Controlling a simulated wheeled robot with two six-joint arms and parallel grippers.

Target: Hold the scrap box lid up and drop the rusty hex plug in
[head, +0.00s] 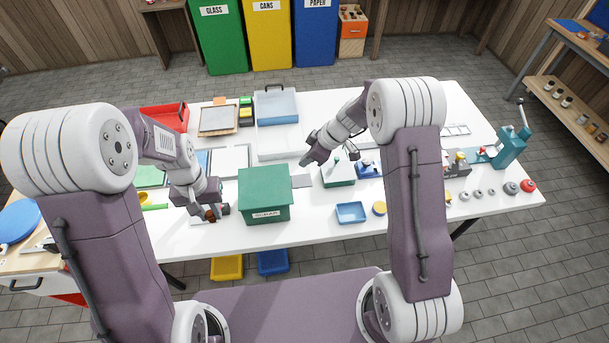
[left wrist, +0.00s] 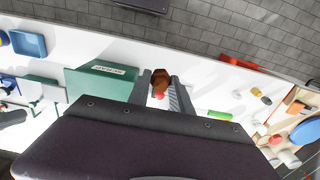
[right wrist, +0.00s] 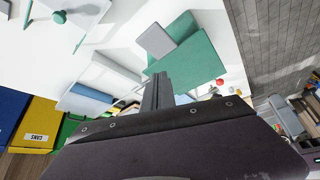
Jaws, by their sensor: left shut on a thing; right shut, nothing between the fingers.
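My left gripper (head: 214,213) is shut on the rusty hex plug, a small brown piece (left wrist: 160,78) between its fingertips in the left wrist view. It is just left of the green box (head: 265,191), which has a pale label on its front and which I take for the scrap box. Its flat green lid looks closed; the box also shows in the left wrist view (left wrist: 92,82). My right gripper (head: 304,162) is shut and empty, to the right of the box and apart from it. The box and lid also show in the right wrist view (right wrist: 188,62).
A grey plate (head: 301,181) lies beside the box's right side. A small red thing (left wrist: 160,95) shows near the plug.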

